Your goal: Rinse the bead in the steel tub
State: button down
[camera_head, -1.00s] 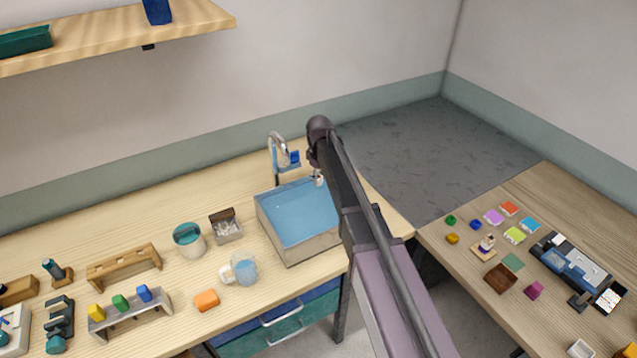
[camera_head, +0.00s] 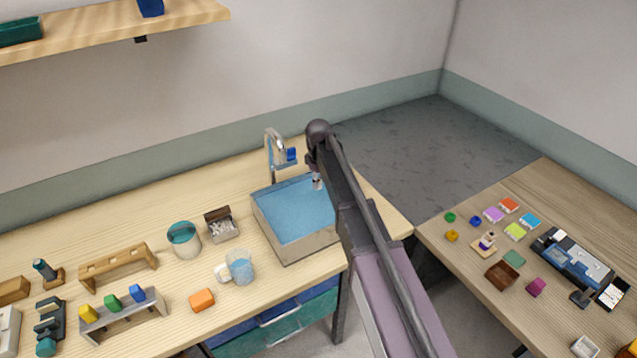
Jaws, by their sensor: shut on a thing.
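The steel tub (camera_head: 312,247) stands at the right end of the long wooden bench, filled with blue water. A curved faucet (camera_head: 270,150) with a blue handle rises behind it. My gripper (camera_head: 317,183) points down over the back right part of the tub. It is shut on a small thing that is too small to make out. I cannot tell whether its tip touches the water. My arm hides the tub's right side. I cannot pick out the bead for certain.
A teal-topped cup (camera_head: 185,243), a small box (camera_head: 222,226), a clear jug (camera_head: 239,268) and an orange block (camera_head: 202,300) stand left of the tub. Racks are farther left. The right table (camera_head: 470,275) holds small coloured things. A shelf (camera_head: 95,32) hangs above the bench.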

jog(key=shift+f, duration=0.15)
notch_tip(320, 180, down, 15)
jog(key=b, duration=1.5)
jog(key=shift+s+a, duration=0.1)
jog(key=shift+a, duration=0.05)
dwell(0.5)
jog(key=shift+s+a, duration=0.65)
jog(key=shift+a, duration=0.35)
jog(key=shift+s+a, duration=0.65)
jog(key=shift+a, duration=0.3)
jog(key=shift+d, duration=0.1)
jog(key=shift+w+d, duration=0.7)
jog(key=shift+d, duration=0.3)
jog(key=shift+w+d, duration=0.7)
jog(key=shift+d, duration=0.3)
jog(key=shift+s+a, duration=0.1)
